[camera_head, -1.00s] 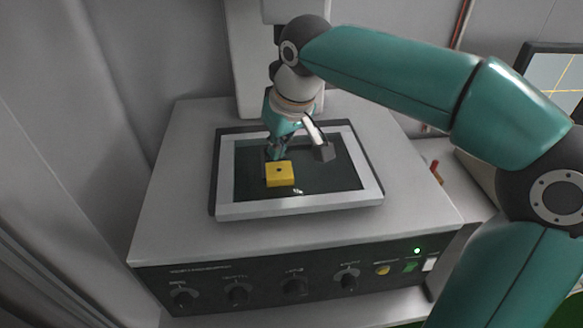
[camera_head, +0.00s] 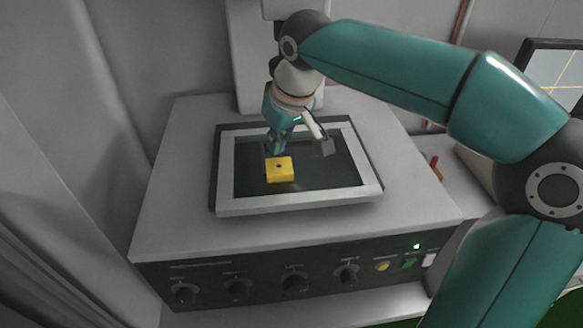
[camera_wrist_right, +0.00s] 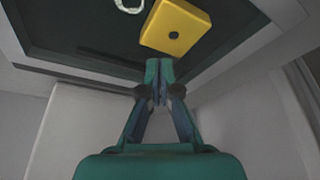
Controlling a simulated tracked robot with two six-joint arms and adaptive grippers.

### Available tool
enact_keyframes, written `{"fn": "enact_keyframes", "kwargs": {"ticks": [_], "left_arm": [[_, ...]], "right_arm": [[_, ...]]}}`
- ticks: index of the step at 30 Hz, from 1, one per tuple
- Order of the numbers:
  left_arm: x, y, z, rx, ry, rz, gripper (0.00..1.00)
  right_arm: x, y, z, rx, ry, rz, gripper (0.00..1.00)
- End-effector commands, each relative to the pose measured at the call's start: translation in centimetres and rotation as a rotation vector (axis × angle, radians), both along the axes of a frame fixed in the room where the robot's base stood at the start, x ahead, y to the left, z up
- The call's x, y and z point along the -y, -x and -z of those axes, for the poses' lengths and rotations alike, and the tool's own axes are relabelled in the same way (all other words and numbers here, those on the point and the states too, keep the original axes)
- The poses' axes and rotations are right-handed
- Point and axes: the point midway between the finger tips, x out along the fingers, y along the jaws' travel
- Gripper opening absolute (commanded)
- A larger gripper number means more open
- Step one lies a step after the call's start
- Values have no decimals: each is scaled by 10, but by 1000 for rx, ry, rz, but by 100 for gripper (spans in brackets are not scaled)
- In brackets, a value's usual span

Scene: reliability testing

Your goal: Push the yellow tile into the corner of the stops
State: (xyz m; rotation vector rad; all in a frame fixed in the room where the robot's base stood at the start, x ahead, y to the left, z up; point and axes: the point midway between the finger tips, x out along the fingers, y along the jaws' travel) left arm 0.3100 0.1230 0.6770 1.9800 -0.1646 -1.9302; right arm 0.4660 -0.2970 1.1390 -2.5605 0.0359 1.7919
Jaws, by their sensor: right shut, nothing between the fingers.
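The yellow tile (camera_head: 279,172) is a flat square block with a dark central hole. It lies on the dark plate (camera_head: 335,180) inside a pale raised frame. My right gripper (camera_head: 276,151) is shut and empty, low over the plate just behind the tile. In the right wrist view its closed fingertips (camera_wrist_right: 160,67) are at the near edge of the tile (camera_wrist_right: 176,27); I cannot tell whether they touch it. I cannot make out the stops clearly in either view. My left gripper is not in view.
The pale frame (camera_head: 300,205) rims the plate on top of a grey machine (camera_head: 180,200) with knobs on its front. A white loop-shaped thing (camera_wrist_right: 129,5) shows at the top of the right wrist view. Bare plate lies right of the tile.

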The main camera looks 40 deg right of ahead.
Motion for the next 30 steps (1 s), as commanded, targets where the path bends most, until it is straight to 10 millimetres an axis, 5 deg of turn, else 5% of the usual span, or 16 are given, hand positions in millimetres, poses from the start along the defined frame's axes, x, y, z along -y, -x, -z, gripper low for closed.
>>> {"fn": "enact_keyframes", "kwargs": {"ticks": [16, 30], "left_arm": [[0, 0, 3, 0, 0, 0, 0], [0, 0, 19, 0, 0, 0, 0]], "right_arm": [[-3, 4, 1, 1, 0, -2, 0], [-32, 50, 1, 2, 0, -5, 0]]}}
